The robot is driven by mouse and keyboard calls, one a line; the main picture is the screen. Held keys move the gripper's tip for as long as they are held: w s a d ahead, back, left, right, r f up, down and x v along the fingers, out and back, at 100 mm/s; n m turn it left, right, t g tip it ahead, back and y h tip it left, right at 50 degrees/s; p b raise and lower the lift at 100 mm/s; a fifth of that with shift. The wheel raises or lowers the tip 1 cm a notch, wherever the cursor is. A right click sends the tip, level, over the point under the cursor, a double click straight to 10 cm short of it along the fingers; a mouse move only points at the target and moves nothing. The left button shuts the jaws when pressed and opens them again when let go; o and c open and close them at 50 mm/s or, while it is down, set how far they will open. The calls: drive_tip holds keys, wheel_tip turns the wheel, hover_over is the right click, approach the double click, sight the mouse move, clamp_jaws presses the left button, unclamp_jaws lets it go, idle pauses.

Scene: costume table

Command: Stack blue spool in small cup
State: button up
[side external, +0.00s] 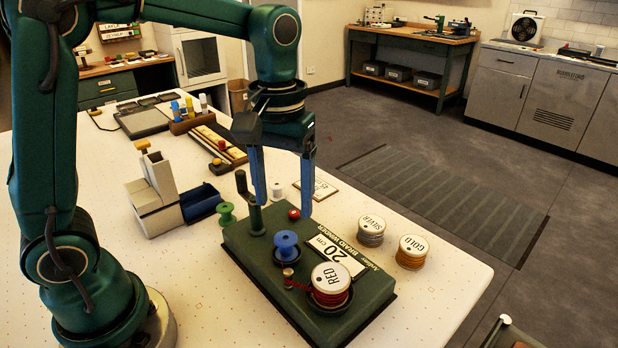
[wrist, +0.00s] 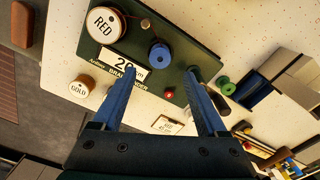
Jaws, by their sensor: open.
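The blue spool (side external: 286,243) stands upright on the green winder board, beside the "20 cm" label. It also shows in the wrist view (wrist: 159,54), just beyond and between the fingertips. A dark round rim (side external: 278,260) shows around its base; it looks like a small cup with the spool standing in it, though the spool hides its inside. My gripper (side external: 283,210) is open and empty, pointing down above the back part of the board. In the wrist view the fingers (wrist: 159,73) are wide apart, with nothing between them.
The board (side external: 350,328) carries the red-labelled spool (side external: 331,278), a dark upright post (side external: 255,215) and a red knob (side external: 294,214). The silver (side external: 371,231) and gold (side external: 411,252) spools stand to its right. The front-left tabletop is clear.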

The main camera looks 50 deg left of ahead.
drive_tip(key=s+a+r+m+t, duration=0.1)
drive_tip(key=s+m+t, duration=0.4)
drive_tip(key=s, duration=0.5)
drive_tip(key=shift+s+t, duration=0.15)
drive_tip(key=shift+t, duration=0.15)
drive_tip(key=shift+r, duration=0.1)
idle(1.2)
